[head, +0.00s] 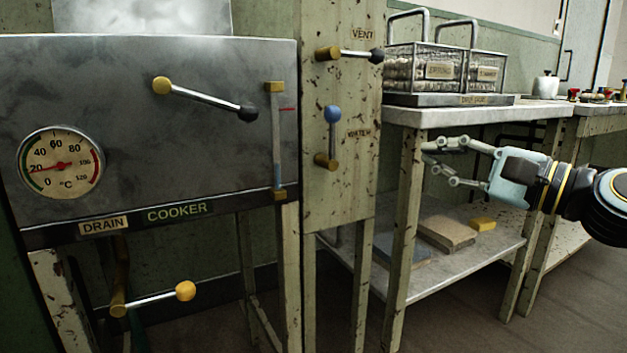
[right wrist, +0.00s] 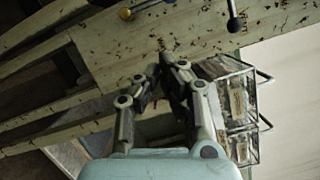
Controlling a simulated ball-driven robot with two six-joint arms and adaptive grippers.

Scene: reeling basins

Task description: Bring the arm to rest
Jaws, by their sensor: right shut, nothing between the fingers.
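My right arm comes in from the right edge of the head view. Its pale blue gripper (head: 431,157) points left, in front of the worn green table's leg and below the tabletop. In the right wrist view the fingers of the gripper (right wrist: 162,68) come together at the tips, with nothing between them. It is apart from the baskets and levers. My left gripper is out of view.
The metal cooker (head: 100,120) with a gauge (head: 60,163) and levers stands at the left. Wire baskets (head: 445,70) sit on a tray on the table (head: 540,110). The lower shelf (head: 475,262) holds flat blocks and a yellow piece (head: 482,224). Floor in front is clear.

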